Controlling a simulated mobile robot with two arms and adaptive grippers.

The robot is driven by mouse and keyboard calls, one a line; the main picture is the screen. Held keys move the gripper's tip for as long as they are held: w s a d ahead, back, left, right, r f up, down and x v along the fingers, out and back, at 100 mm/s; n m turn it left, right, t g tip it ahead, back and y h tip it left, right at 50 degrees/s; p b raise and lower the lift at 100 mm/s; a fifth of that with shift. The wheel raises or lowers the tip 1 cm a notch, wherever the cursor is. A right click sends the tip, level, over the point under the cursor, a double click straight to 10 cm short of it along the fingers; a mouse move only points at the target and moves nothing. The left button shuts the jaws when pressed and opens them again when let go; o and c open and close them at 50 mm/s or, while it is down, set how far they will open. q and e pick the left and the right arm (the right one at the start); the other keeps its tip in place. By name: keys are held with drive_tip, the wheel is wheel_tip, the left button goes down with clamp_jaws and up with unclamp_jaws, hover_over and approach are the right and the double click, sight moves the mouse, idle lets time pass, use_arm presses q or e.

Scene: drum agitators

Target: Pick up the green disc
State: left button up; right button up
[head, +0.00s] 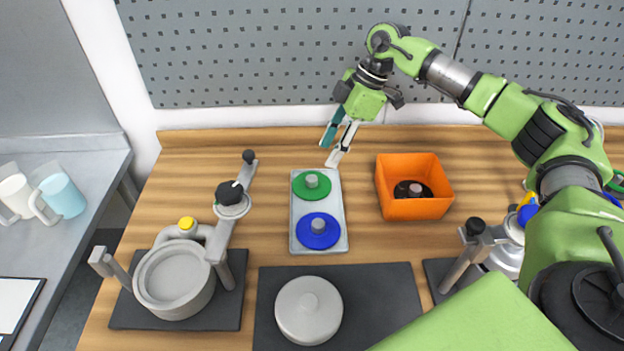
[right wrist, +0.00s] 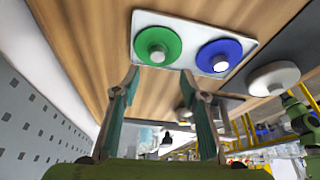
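The green disc (head: 311,184) lies on the far half of a pale grey tray (head: 297,240), with a grey knob standing up from its middle. It also shows in the right wrist view (right wrist: 157,45). A blue disc (head: 318,230) with a similar knob lies on the near half of the tray. My right gripper (head: 335,150) is just beyond the far end of the tray, fingers pointing down. In the right wrist view its fingers (right wrist: 160,76) are spread apart with nothing between them, and the green disc is ahead of the fingertips.
An orange bin (head: 414,207) with a dark disc inside stands right of the tray. A grey pot with a lever arm (head: 174,281) stands on a dark mat at left. A grey lid (head: 308,310) lies on a nearer mat. A perforated wall (head: 280,50) rises behind the table.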

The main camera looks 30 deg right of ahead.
sight(313, 178)
drive_tip(key=x, duration=0.4)
drive_tip(key=shift+w, duration=0.15)
drive_tip(key=shift+a+f+p, duration=0.15)
drive_tip(key=shift+f+p, duration=0.3)
drive_tip(key=shift+p, duration=0.1)
drive_tip(key=p+x, duration=0.1)
drive_tip(key=x, duration=0.2)
drive_tip(key=shift+w+a+f, duration=0.15)
drive_tip(key=shift+a+f, duration=0.1)
drive_tip(key=shift+w+a+f, duration=0.1)
drive_tip(key=shift+w+f, duration=0.05)
drive_tip(key=shift+f, duration=0.3)
use_arm(q)
drive_tip(key=r, duration=0.2)
drive_tip(key=shift+w+d+r, duration=0.2)
drive_tip(key=shift+w+r, duration=0.2)
use_arm(e)
clamp_jaws()
